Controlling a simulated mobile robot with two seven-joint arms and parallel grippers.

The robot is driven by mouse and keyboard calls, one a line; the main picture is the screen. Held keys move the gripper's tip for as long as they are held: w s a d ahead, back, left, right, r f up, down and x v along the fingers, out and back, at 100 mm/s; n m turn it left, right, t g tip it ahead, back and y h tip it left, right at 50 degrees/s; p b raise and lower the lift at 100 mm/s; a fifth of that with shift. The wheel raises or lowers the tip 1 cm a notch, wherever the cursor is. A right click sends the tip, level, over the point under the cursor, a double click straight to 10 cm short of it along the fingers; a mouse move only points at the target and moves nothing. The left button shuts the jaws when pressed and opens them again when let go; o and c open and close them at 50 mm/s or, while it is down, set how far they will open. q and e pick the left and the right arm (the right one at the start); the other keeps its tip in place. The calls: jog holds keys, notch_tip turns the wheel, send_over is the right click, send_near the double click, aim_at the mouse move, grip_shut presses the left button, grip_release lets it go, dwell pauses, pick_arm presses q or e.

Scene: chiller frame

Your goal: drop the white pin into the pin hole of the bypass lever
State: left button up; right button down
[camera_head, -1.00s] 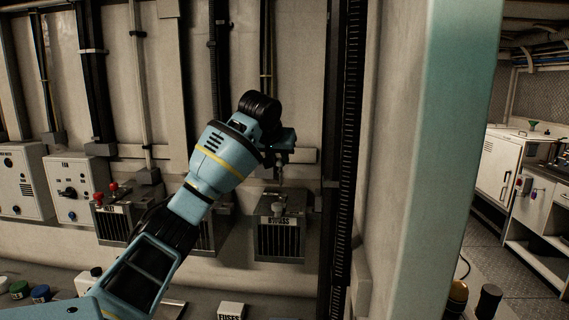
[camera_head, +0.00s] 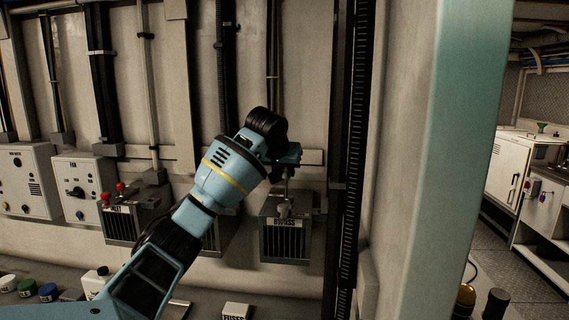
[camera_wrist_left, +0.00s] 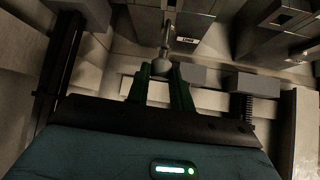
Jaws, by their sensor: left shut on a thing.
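My left gripper (camera_head: 287,166) is above the box labelled BYPASS (camera_head: 287,239) on the wall. In the left wrist view the gripper (camera_wrist_left: 161,75) is shut on the pale round head of a pin (camera_wrist_left: 166,42), whose shaft points away from the fingers. In the head view the pin (camera_head: 287,184) hangs below the fingers, roughly upright, just over the top of the BYPASS box. A small grey knob-like part (camera_head: 284,210) shows at the box's upper front, seemingly part of the bypass lever. The pin hole cannot be made out, nor whether the pin tip touches anything. My right gripper is not in view.
Left of the BYPASS box is a box with red knobs (camera_head: 121,221), partly behind my arm. Grey control boxes (camera_head: 77,188) stand further left. A dark vertical rail (camera_head: 349,180) is close on the right. A FUSES box (camera_head: 235,311) and several coloured caps (camera_head: 47,291) are below.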

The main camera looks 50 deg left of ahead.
aim_at(286, 194)
pick_arm(q)
jog(key=shift+f, duration=1.25)
jog(key=shift+r, duration=0.1)
jog(key=shift+r, duration=0.35)
jog(key=shift+f, duration=2.55)
dwell(0.8)
jog(key=o, duration=1)
jog(key=shift+o, duration=0.2)
jog(key=shift+v, duration=3.95)
jog(key=shift+f, duration=0.15)
